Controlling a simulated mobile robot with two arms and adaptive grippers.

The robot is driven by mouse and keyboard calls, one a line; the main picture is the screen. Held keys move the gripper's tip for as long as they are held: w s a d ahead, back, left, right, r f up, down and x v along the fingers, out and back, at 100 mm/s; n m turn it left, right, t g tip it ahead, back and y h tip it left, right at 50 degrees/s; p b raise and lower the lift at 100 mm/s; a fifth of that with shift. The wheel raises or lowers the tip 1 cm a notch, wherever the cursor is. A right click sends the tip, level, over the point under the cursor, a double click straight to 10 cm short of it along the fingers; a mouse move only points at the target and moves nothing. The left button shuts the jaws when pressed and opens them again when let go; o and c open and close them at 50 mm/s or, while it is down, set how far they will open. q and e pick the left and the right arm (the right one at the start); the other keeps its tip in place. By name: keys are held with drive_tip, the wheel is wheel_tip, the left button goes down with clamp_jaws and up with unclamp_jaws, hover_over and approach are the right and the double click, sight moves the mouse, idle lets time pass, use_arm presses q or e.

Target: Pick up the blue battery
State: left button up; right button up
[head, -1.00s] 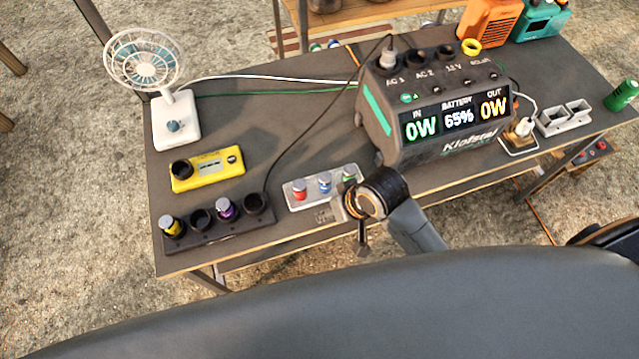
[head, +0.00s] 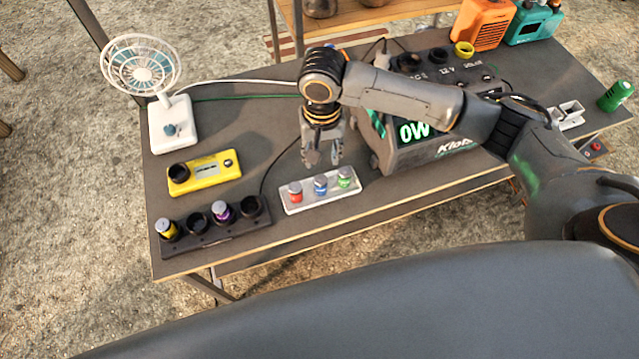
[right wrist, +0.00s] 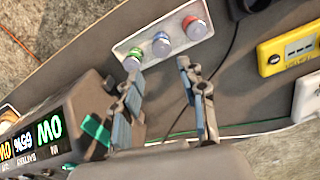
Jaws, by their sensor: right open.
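The blue battery (head: 320,185) stands upright in the middle of a white tray (head: 298,207), between a red battery (head: 295,192) and a green battery (head: 345,178). In the right wrist view the blue battery (right wrist: 161,44) is beyond the fingertips, near the top. My right gripper (head: 322,162) points down above the table, just behind the tray. Its fingers are apart with nothing between them, as the right wrist view also shows (right wrist: 157,68). My left gripper is not in view.
A black holder (head: 240,240) with a yellow and a purple battery is at the front left. A yellow tester (head: 204,172) and a fan (head: 170,125) stand behind it. The power station (head: 440,150) is right of my gripper. A dark cable runs behind the tray.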

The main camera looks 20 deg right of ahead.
sight(321, 179)
drive_tip(key=f+p, duration=0.1)
drive_tip(key=f, duration=1.2)
drive_tip(key=shift+w+f, duration=0.2)
clamp_jaws()
